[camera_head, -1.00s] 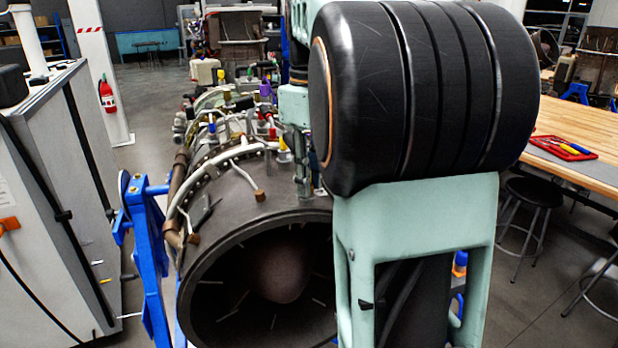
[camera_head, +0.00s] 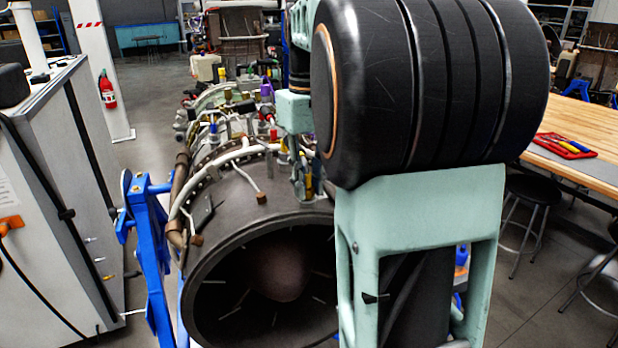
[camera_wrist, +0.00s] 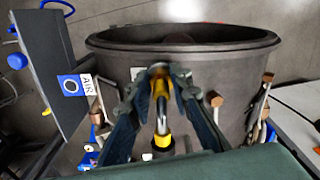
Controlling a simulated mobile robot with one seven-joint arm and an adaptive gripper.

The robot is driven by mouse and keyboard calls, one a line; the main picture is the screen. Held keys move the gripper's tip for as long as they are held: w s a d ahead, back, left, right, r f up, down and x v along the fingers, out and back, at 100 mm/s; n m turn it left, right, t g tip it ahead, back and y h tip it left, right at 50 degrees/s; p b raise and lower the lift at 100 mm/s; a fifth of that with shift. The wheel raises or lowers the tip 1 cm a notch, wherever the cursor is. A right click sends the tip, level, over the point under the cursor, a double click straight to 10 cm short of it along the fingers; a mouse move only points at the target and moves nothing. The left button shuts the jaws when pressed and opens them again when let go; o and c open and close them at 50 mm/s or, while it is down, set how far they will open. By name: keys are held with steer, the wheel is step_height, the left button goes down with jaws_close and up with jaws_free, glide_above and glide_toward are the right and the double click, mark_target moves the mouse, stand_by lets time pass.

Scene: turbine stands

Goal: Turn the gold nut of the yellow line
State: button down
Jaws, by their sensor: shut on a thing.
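The gold nut (camera_wrist: 160,84) is between my fingertips in the wrist view. My gripper (camera_wrist: 161,76) is shut on it, one finger on each side. A bare metal stretch of the yellow line (camera_wrist: 161,122) runs from the nut toward the camera, with a yellow band (camera_wrist: 162,141) near the palm. In the head view my gripper (camera_head: 304,190) reaches down to the top of the dark turbine casing (camera_head: 235,215), near its front rim. My own arm covers the right side of the turbine there, and the nut is too small to make out.
Pipes and coloured caps (camera_head: 268,125) crowd the turbine top behind my gripper. A blue stand (camera_head: 150,240) supports its left side. A grey cabinet (camera_head: 60,190) stands left. A wooden workbench (camera_head: 580,125) with a red tray (camera_head: 566,146) and a stool (camera_head: 527,205) are at right.

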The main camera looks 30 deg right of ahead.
steer(key=shift+m, duration=0.5)
steer(key=c, duration=1.7)
jaws_free()
steer(key=shift+c, duration=0.2)
step_height(320, 180, up, 12)
